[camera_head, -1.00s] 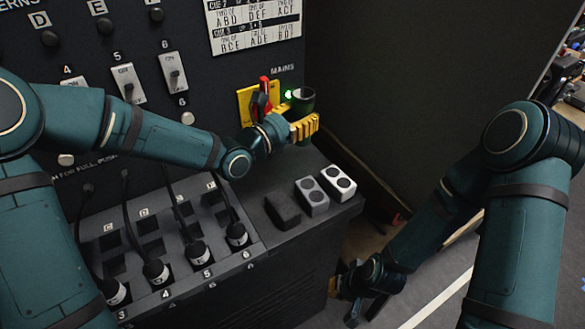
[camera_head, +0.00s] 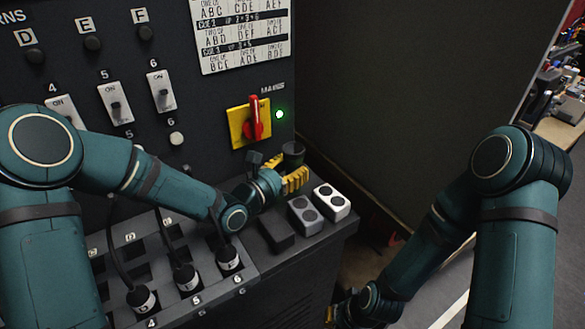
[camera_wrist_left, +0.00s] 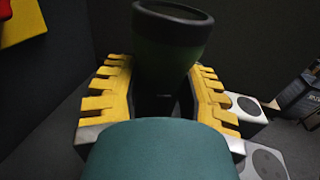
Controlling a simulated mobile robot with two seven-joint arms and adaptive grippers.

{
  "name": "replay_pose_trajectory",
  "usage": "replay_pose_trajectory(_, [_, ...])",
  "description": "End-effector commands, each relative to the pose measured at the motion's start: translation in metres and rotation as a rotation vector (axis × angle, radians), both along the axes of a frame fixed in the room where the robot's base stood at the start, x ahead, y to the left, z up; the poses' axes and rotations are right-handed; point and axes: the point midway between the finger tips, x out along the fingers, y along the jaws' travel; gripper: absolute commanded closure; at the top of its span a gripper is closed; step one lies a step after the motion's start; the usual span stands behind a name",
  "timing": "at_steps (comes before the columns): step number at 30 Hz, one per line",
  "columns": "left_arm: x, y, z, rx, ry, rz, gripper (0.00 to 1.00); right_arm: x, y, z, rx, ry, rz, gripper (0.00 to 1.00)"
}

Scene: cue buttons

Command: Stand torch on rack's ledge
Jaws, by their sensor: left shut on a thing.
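The torch is a dark green cylinder with a black rim. In the head view its dark top (camera_head: 292,149) shows above my left gripper (camera_head: 294,180), whose yellow fingers are shut on it. In the left wrist view the torch (camera_wrist_left: 170,45) stands roughly upright between the fingers (camera_wrist_left: 165,95). The rack's ledge (camera_head: 318,236) runs along the foot of the dark panel. The torch is over the back of the ledge, behind the blocks; its lower end is hidden, so I cannot tell whether it touches. My right gripper (camera_head: 345,314) is partly cut off at the bottom edge.
A black block (camera_head: 277,234), a grey block (camera_head: 305,215) and a white block (camera_head: 331,202) sit on the ledge, close to the left gripper. A red mains switch (camera_head: 253,120) and a lit green lamp (camera_head: 280,114) are above. Cabled plugs (camera_head: 187,278) stand at left.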

Motion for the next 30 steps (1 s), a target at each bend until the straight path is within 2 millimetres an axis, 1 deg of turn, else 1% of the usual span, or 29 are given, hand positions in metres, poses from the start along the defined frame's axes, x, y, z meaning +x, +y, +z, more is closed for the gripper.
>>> replay_pose_trajectory(3, [0.0, 0.0, -0.003, -0.001, -0.001, 0.001, 1.0, 0.0, 0.0, -0.002, 0.0, 0.0, 0.0, 1.0])
replay_pose_trajectory(4, [0.0, 0.0, -0.003, 0.0, 0.0, 0.001, 0.53, 0.0, 0.0, -0.002, 0.0, -0.001, 0.0, 1.0])
replay_pose_trajectory(6, [0.0, 0.0, -0.003, 0.0, 0.0, 0.001, 0.31, 0.0, 0.0, -0.001, 0.0, -0.001, 0.0, 1.0])
replay_pose_trajectory(14, [0.0, 0.0, -0.003, 0.0, 0.0, 0.0, 0.31, 0.0, 0.0, -0.001, 0.0, -0.001, 0.0, 1.0])
replay_pose_trajectory(17, [0.0, 0.0, 0.001, 0.001, -0.001, 0.0, 0.31, 0.0, 0.0, 0.001, 0.0, 0.0, 0.0, 1.0])
replay_pose_trajectory(20, [-0.007, 0.008, 0.0, 0.001, 0.002, 0.003, 0.31, 0.0, 0.0, 0.002, 0.0, 0.001, 0.0, 1.0])
replay_pose_trajectory(27, [-0.036, 0.035, 0.001, 0.0, 0.003, 0.004, 0.31, -0.001, 0.0, 0.008, 0.0, 0.003, 0.001, 1.0])
replay_pose_trajectory(30, [-0.045, 0.044, 0.001, -0.001, 0.002, 0.003, 0.31, -0.002, 0.0, 0.01, 0.001, 0.004, 0.0, 1.0])
